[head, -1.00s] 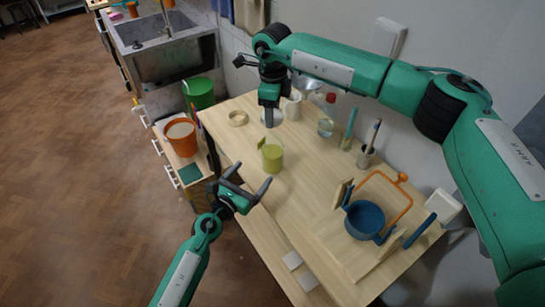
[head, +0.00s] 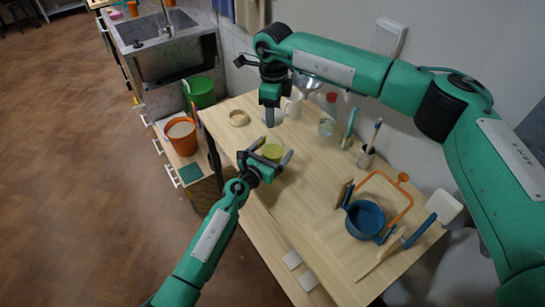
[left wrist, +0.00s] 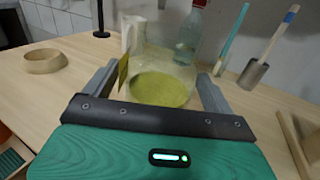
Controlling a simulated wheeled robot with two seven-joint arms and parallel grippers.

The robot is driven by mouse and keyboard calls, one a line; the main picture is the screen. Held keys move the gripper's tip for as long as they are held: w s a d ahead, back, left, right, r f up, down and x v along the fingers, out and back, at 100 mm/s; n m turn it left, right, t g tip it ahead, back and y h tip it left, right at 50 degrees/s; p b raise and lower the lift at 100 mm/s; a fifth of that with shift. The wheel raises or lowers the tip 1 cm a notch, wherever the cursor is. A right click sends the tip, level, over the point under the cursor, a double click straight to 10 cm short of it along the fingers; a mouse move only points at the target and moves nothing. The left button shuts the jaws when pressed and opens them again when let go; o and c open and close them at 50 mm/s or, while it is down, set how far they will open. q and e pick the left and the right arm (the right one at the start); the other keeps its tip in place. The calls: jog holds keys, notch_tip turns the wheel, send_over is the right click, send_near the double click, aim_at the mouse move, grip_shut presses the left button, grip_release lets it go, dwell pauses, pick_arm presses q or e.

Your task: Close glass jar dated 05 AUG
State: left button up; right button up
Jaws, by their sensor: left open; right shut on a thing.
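The glass jar (head: 272,151) holds yellow-green glaze and stands on the wooden table. It also shows in the left wrist view (left wrist: 160,88), with a small yellow tag at its left side; the date cannot be read. My left gripper (head: 273,155) is open, its fingers on either side of the jar; I cannot tell whether they touch it. My right gripper (head: 270,118) points down beyond the jar, over the far part of the table, shut on a pale round thing (head: 279,117), possibly a lid. It is mostly hidden by the fingers.
A wooden ring (head: 238,118) lies at the far left. A white mug (head: 293,106), a clear bottle with a red cap (head: 327,125) and a brush cup (head: 365,157) stand along the wall. A blue pot (head: 365,220) stands at the near right. The table middle is clear.

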pick_arm(q)
jog(key=c, duration=1.5)
pick_arm(e)
send_over(273, 132)
jog(key=s, duration=0.2)
jog(key=shift+s+f, duration=0.2)
jog(key=shift+f, duration=2.25)
jog(key=shift+f, duration=0.15)
jog(key=shift+f, duration=0.75)
jog(key=shift+f, duration=0.6)
